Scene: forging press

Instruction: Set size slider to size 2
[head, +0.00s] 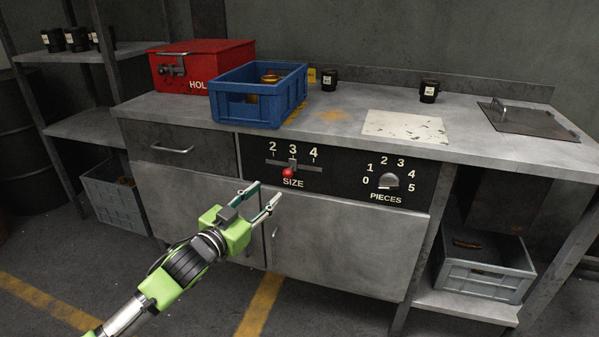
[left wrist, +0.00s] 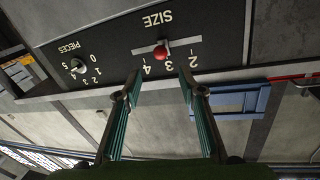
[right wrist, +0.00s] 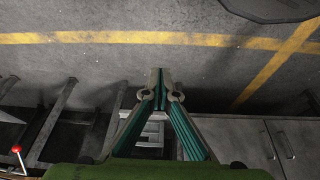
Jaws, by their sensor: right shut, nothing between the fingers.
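The size slider's red knob (head: 288,173) hangs below the slot on the black panel (head: 336,176), under the 3 of the marks 2, 3 and 4. My left gripper (head: 266,189) is open in front of the panel, lower left of the knob, with nothing between its fingers. In the left wrist view the panel is upside down. The knob (left wrist: 162,52) appears beyond the gap between the open fingertips, apart from both. My right gripper (right wrist: 158,73) shows only in the right wrist view, shut and empty, above the floor.
The pieces dial (head: 388,181) is right of the slider. Below the panel are cabinet doors (head: 340,240). On the bench are a blue crate (head: 258,112), a red box (head: 200,60) and black cups (head: 429,90). A grey crate (head: 482,280) sits on the lower right shelf.

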